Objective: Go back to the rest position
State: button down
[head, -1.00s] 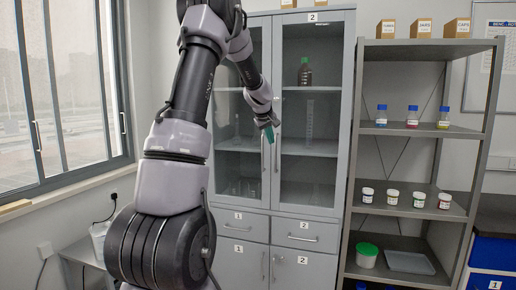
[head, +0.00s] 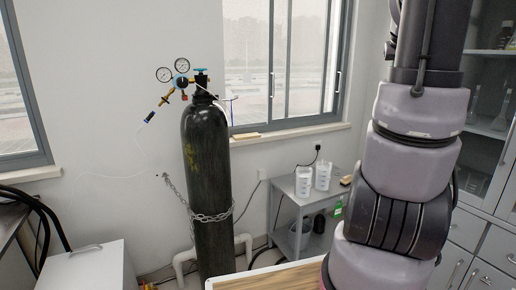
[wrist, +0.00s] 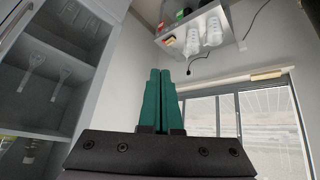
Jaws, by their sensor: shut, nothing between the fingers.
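My gripper (wrist: 158,88) shows in the wrist view with its two green fingers side by side and touching, with nothing between them. The wrist view is turned over, with the window low and the small side table high. In the head view my arm rises along the right side and its upper end leaves the top of the picture. My gripper is out of sight there.
A black gas cylinder (head: 206,170) with gauges stands chained at the wall. A small grey side table (head: 302,205) holds white containers (head: 323,176). A glass-door cabinet (head: 494,110) is at the right, behind my arm. A white box (head: 88,268) is at lower left.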

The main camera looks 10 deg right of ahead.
jog(key=a+r+t+y, duration=0.1)
jog(key=a+y, duration=0.1)
jog(key=a, duration=1.2)
jog(key=s+a+f+y, duration=0.1)
jog(key=s+a, duration=0.3)
jog(key=a, duration=0.3)
jog(key=s+a+f+n+y, duration=0.1)
jog(key=s+a+y, duration=0.1)
jog(key=a, duration=0.5)
jog(key=s+a+f+n+y, duration=0.1)
jog(key=s+a, duration=0.4)
jog(key=a, duration=0.2)
jog(key=shift+s+t+y, duration=0.3)
jog(key=shift+s, duration=0.05)
